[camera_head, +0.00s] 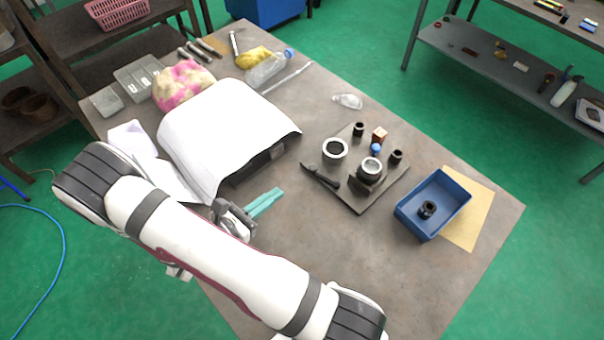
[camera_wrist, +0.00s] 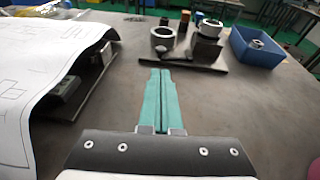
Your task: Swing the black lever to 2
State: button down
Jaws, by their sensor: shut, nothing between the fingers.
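The black lever (camera_head: 321,176) lies at the left edge of a dark base plate (camera_head: 363,199), beside a white ring (camera_head: 334,150) with a dark centre. In the wrist view a dark bar (camera_wrist: 190,65), which looks like the lever, lies past my fingertips. A second light ring (camera_head: 370,166) sits on a black block to the right. A blue ball (camera_head: 376,149) is behind it. No number marks are readable. My gripper (camera_head: 279,191) has teal fingers, shut and empty, pointing at the plate from its left and apart from the lever. The fingers (camera_wrist: 161,72) also show pressed together in the wrist view.
A white printed sheet (camera_head: 222,130) drapes over something dark left of my gripper. A blue bin (camera_head: 418,224) with a black ring part stands right of the plate. Black cylinders and a brown cube (camera_head: 380,133) stand on the plate. The table between gripper and plate is clear.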

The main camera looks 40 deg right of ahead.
aim_at(311, 165)
jog(key=x, duration=1)
jog(key=shift+d+f, duration=0.1)
jog(key=shift+d, duration=0.1)
jog(key=shift+w+d+m+g, duration=0.3)
jog(key=shift+d+m+g, duration=0.15)
jog(key=shift+m+g, duration=0.3)
jog(key=shift+w+d, duration=0.15)
jog(key=shift+d, duration=0.1)
